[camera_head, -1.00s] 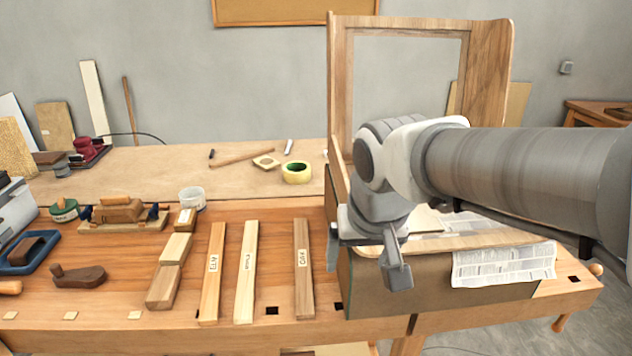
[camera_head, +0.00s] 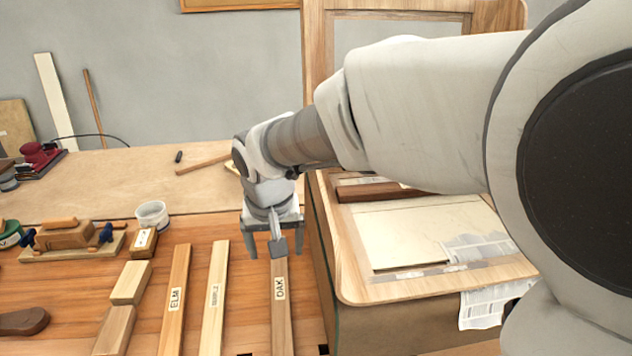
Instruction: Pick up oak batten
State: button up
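The oak batten (camera_head: 281,325), a brown strip with an "OAK" label, lies on the workbench at the right end of a row of battens. Its far end is hidden behind my gripper. My gripper (camera_head: 265,250) points down over the far part of the oak batten. Its fingers are spread apart and nothing shows between them. I cannot tell how high the fingertips are above the batten.
A batten labelled maple (camera_head: 213,300) and one labelled elm (camera_head: 174,305) lie to the left. A wooden tray-like panel with papers (camera_head: 345,280) stands close on the right.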

aim_at(280, 288)
jog(key=b+x, duration=0.1)
jog(key=x, duration=1.6)
jog(key=shift+a+f, duration=0.1)
jog(key=shift+f, duration=0.2)
jog(key=shift+c, duration=0.2)
grip_shut()
